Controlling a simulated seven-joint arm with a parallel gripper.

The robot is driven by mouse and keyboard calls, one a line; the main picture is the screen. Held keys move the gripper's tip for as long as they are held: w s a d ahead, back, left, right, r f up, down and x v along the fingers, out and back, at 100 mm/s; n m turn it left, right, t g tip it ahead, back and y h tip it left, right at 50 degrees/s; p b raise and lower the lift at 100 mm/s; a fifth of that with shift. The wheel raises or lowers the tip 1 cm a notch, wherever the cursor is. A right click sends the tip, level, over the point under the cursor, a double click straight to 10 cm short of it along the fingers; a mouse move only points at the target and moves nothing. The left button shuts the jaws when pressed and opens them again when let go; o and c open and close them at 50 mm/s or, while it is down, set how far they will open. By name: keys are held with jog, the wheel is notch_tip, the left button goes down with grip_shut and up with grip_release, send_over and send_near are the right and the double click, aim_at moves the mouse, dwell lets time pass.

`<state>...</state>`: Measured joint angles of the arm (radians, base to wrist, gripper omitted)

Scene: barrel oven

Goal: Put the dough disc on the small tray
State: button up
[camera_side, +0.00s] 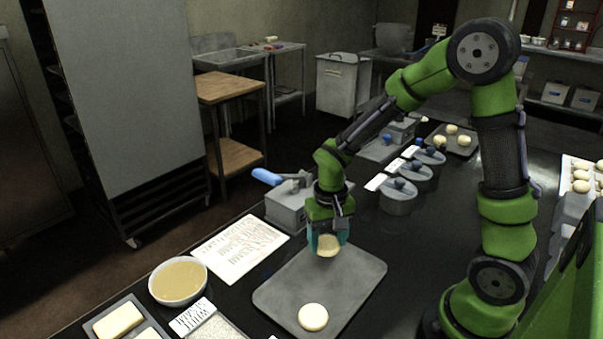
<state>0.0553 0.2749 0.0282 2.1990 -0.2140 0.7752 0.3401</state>
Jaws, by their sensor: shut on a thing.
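My gripper (328,238) points down over the far part of a grey tray (347,285) on the black table. It is shut on a pale dough disc (328,247), which hangs tilted, nearly upright, between the fingers. I cannot tell whether its lower edge touches the tray. A second pale dough disc (313,317) lies flat on the tray near its front edge. Farther back, a smaller dark tray (466,148) holds several dough pieces.
A grey metal box with a blue handle (289,205) stands just left of my gripper. Round lidded containers (398,197) stand behind, to the right. A printed sheet (241,249), a bowl of tan contents (178,281) and a butter tray (118,320) lie at left. Bare table lies right of the tray.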

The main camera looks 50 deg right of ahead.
aim_at(327, 243)
jog(key=shift+f, duration=2.1)
jog(key=shift+f, duration=0.1)
jog(key=o, duration=1.1)
jog(key=shift+o, duration=0.2)
notch_tip(327, 243, up, 12)
jog(key=shift+f, duration=0.1)
jog(key=s+a+r+n+t+y, duration=0.2)
jog(key=s+a+r+t, duration=0.2)
jog(key=s+r+t, duration=0.3)
jog(key=shift+s+a+r, duration=0.15)
jog(key=shift+s+r, duration=0.85)
jog(key=shift+r, duration=1.5)
